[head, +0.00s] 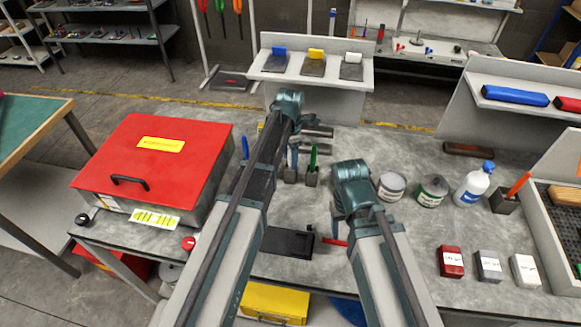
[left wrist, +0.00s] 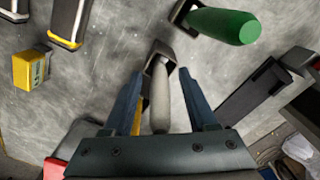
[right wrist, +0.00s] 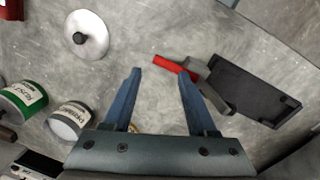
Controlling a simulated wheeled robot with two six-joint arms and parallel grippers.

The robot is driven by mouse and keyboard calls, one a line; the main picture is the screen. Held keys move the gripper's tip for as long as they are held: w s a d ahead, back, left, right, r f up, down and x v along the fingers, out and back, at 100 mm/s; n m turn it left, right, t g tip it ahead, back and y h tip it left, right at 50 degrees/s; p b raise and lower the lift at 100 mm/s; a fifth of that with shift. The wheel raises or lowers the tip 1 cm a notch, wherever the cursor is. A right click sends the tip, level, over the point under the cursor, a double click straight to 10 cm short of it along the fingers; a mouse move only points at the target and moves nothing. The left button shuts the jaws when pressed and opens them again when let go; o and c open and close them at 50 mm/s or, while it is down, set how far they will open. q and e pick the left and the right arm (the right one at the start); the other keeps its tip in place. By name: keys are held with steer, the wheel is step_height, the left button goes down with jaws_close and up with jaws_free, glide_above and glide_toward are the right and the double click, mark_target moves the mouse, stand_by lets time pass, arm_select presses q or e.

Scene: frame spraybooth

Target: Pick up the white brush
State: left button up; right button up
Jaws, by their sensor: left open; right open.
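The white brush shows in the left wrist view as a pale, off-white handle (left wrist: 160,98) standing in a small dark holder (left wrist: 161,53). My left gripper (left wrist: 158,76) is open, with one finger on each side of the handle; I cannot tell whether either touches it. In the head view my left gripper (head: 294,152) is over the small holders near the table's middle, and the arm hides most of the white brush. My right gripper (right wrist: 159,76) is open and empty above the table. A red-handled tool (right wrist: 174,68) and black tray (right wrist: 245,90) lie ahead of it to the right.
A green-handled brush (head: 313,158) stands in a holder close by on the right; it also shows in the left wrist view (left wrist: 222,25). Cans (head: 432,190) and a white bottle (head: 473,184) stand further right. A red-lidded box (head: 160,155) fills the table's left.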

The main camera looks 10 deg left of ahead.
arm_select(q)
steer(key=shift+r, duration=0.1)
jaws_close()
steer(key=shift+r, duration=0.15)
arm_select(e)
steer(key=shift+r, duration=0.2)
arm_select(q)
step_height(320, 180, up, 10)
steer(key=p, duration=1)
arm_select(e)
step_height(320, 180, up, 10)
